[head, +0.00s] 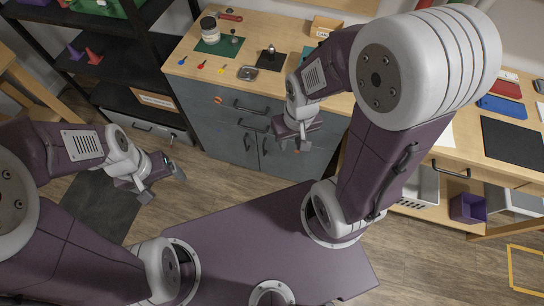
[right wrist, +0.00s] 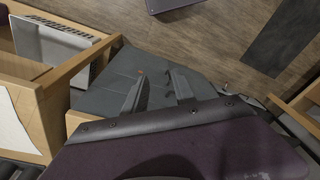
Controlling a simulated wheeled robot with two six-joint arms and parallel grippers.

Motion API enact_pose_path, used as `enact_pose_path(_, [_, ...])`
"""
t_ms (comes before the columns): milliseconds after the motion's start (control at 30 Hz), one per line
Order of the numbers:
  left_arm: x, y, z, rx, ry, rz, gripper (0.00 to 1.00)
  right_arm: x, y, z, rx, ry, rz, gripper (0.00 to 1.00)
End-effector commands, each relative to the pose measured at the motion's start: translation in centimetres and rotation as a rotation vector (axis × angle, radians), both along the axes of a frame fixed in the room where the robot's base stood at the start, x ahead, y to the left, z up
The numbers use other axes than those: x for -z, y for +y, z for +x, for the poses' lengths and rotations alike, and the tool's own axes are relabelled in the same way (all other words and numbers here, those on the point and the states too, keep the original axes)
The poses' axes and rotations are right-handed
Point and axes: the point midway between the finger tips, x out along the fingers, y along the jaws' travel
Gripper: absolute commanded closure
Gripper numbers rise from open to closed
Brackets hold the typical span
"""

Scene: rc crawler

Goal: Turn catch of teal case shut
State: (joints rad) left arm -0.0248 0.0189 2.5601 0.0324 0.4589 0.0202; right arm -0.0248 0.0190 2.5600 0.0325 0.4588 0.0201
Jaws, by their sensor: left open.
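A small teal patch (head: 307,52) shows on the wooden worktop, just left of my right arm. It may be part of the teal case; the arm hides the rest and no catch can be made out. My right gripper (head: 301,141) hangs in front of the grey cabinet, below the worktop edge and apart from the teal patch. In the right wrist view its two fingers (right wrist: 157,83) are spread with nothing between them. My left gripper (head: 163,184) is open and empty over the floor at the left.
The grey cabinet (head: 222,120) has protruding handles. On its worktop are a green mat (head: 226,47) with a jar (head: 209,28), a black mat (head: 271,61) and small coloured pieces. A dark shelf (head: 140,103) stands left. Wood floor (head: 230,185) lies clear between.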

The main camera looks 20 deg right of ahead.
Motion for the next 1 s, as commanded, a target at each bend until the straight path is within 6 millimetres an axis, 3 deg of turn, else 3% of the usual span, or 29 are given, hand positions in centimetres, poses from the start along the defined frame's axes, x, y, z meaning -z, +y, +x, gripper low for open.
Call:
enact_pose_path(200, [5.1,0.0,0.0,0.000,0.000,0.000,0.16,5.1,0.0,0.0,0.000,0.000,0.000,0.67])
enact_pose_path(433, [8.9,0.0,0.0,0.000,0.000,0.000,0.16,8.9,0.0,0.0,0.000,0.000,0.000,0.67])
enact_pose_path(867, [9.6,0.0,0.0,0.000,0.000,0.000,0.16,9.6,0.0,0.0,0.000,0.000,0.000,0.67])
enact_pose_path(933, [9.6,0.0,0.0,0.000,0.000,0.000,0.16,9.6,0.0,0.0,0.000,0.000,0.000,0.80])
enact_pose_path(1000, [9.6,0.0,0.0,0.000,0.000,0.000,0.16,9.6,0.0,0.0,0.000,0.000,0.000,0.80])
